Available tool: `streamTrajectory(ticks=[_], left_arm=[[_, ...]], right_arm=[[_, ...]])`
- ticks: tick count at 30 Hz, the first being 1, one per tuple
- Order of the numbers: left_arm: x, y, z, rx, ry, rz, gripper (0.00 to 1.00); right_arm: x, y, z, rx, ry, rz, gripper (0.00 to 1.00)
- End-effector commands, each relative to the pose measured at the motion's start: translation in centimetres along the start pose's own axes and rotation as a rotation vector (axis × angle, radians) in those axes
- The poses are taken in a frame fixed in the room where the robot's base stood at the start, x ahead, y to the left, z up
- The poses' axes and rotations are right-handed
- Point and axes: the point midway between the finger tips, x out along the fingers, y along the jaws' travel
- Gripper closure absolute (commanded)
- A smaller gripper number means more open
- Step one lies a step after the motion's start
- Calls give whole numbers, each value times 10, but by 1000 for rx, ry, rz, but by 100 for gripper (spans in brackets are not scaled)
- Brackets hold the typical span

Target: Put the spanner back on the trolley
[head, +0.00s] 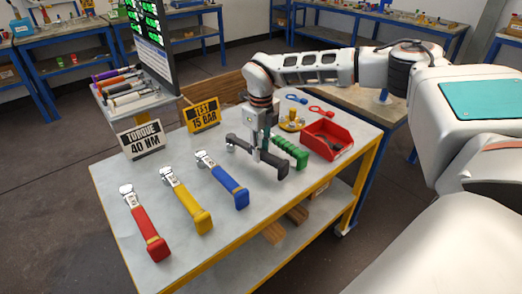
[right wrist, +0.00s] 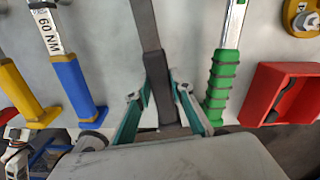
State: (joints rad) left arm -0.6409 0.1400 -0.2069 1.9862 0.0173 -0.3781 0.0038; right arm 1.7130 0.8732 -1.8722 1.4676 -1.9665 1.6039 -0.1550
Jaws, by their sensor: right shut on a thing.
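The dark grey spanner (head: 273,164) is over the top of the trolley (head: 110,185), in line with the other spanners. My right gripper (head: 257,152) points down and is shut on its handle. In the right wrist view the dark handle (right wrist: 145,25) runs between the two fingers of the gripper (right wrist: 159,92). The spanner lies about level, on or very close to the surface; I cannot tell if it touches. My left gripper is not in view.
Red (head: 147,232), yellow (head: 187,202) and blue (head: 224,180) spanners lie to the left. A green spanner (head: 288,152) lies close on the right, beside a red bin (head: 327,140). Two signs (head: 141,140) and a screen (head: 152,35) stand behind. The trolley's front strip is clear.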

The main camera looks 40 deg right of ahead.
Motion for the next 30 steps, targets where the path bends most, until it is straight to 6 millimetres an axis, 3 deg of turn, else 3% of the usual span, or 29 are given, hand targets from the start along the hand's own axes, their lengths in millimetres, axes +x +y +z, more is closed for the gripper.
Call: streamTrajectory(ticks=[13, 14, 15, 23, 25, 30], left_arm=[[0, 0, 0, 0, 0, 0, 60], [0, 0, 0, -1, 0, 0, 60], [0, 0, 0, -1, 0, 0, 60], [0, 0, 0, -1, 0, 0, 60], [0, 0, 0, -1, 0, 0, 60], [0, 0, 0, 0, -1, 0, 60]], right_arm=[[7, 0, 1, 0, -2, 0, 100], [7, 0, 1, 0, -2, 0, 70], [7, 0, 1, 0, -2, 0, 60], [8, 0, 0, 0, -1, 0, 58], [9, 0, -1, 0, 2, 0, 44], [9, 0, 0, 0, 1, 0, 42]])
